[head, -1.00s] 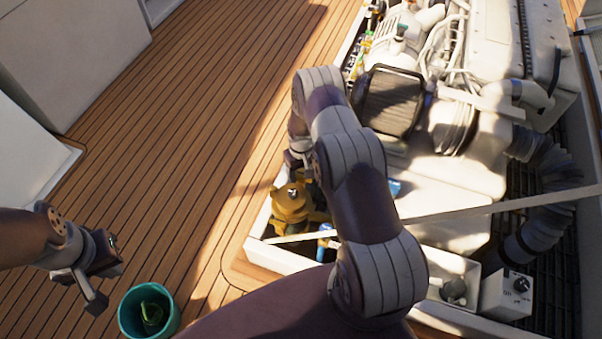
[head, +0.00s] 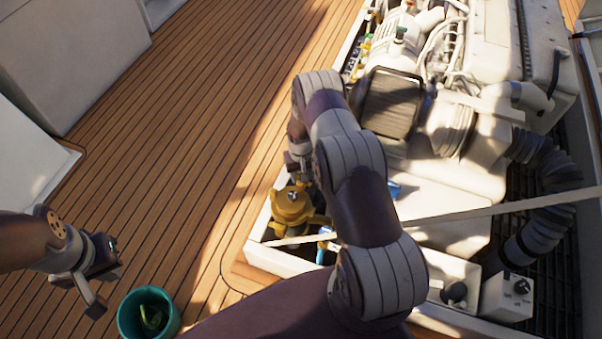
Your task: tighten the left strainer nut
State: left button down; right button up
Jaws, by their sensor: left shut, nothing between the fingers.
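A yellow brass strainer (head: 291,207) stands in the near left corner of the engine hatch. A small dark-and-light spot on its top may be a nut (head: 292,196), too small to tell. My right arm reaches over the hatch, and its gripper (head: 296,168) is just beyond the strainer's top. Its fingers are mostly hidden by the arm, and I cannot tell whether it touches the strainer. My left gripper (head: 95,306) is shut and empty above the deck at the lower left, well away from the strainer.
A teal bucket (head: 127,318) with something green inside stands on the deck beside my left gripper. A pale bar (head: 470,213) crosses the hatch. The white engine (head: 490,65) fills the far right. Wooden deck (head: 190,130) left of the hatch is clear.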

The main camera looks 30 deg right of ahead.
jog(key=m, duration=1.2)
jog(key=shift+b, duration=0.4)
jog(key=shift+m, duration=2.1)
jog(key=o, duration=1.1)
jog(key=shift+c, duration=0.2)
notch_tip(320, 180, up, 13)
jog(key=p, duration=0.4)
jog(key=shift+f, duration=0.15)
